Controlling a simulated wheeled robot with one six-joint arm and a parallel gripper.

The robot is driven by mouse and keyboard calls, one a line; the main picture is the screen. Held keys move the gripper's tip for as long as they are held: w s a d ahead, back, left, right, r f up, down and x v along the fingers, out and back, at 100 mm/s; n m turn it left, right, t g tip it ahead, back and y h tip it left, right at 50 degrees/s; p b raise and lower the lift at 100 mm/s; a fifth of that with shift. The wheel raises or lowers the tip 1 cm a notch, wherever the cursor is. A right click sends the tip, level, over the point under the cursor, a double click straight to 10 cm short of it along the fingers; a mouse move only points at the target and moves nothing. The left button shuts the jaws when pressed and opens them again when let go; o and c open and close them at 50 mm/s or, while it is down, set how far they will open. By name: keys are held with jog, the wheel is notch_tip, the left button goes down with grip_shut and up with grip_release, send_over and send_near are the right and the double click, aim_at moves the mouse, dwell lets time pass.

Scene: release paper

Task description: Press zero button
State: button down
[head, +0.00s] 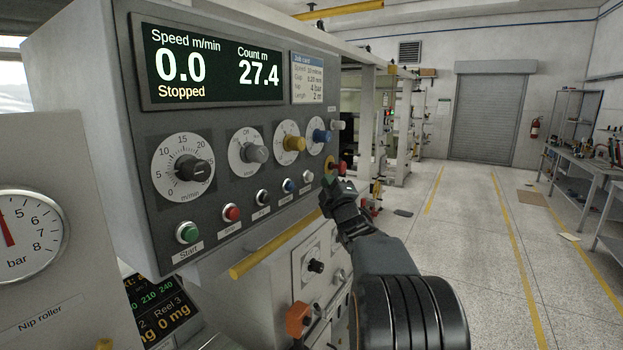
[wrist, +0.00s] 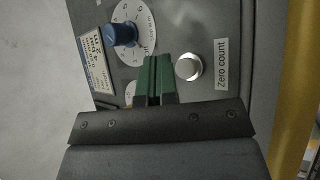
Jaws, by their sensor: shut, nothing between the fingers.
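The zero button is a round silver-white button (wrist: 188,67) beside a "Zero count" label (wrist: 221,64) in the wrist view. In the head view it appears to be the pale button (head: 308,177) at the right end of the panel's lower row. My gripper (head: 329,183) is just right of it in the head view. In the wrist view the green fingers (wrist: 153,78) are together and empty, to the left of the button. The button's face is uncovered there. Contact with the panel cannot be told. The display (head: 212,68) reads speed 0.0, count 27.4 m, Stopped.
A red control (head: 342,168) is close by. A yellow bar (head: 275,245) runs below the panel. Open floor (head: 475,260) lies right.

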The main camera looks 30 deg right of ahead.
jog(key=shift+w+a, duration=0.35)
jog(key=shift+w, duration=0.25)
jog(key=shift+w+a+b, duration=0.4)
jog(key=shift+w+b, duration=0.4)
jog(key=shift+b, duration=0.3)
dwell(2.3)
jog(key=shift+s, duration=0.1)
dwell(0.3)
jog(key=shift+s+d+b, duration=0.4)
jog(key=shift+s+b, duration=0.15)
jog(key=shift+s, duration=0.15)
jog(key=shift+s+d+b, duration=0.25)
jog(key=shift+s+d, duration=0.15)
jog(key=shift+s, duration=0.35)
jog(key=shift+s+d+b, duration=0.3)
jog(key=shift+s+d, duration=0.1)
jog(key=shift+s, duration=0.3)
jog(key=shift+s+d+b, duration=0.25)
jog(key=shift+s+d, duration=0.15)
jog(key=shift+s, duration=0.35)
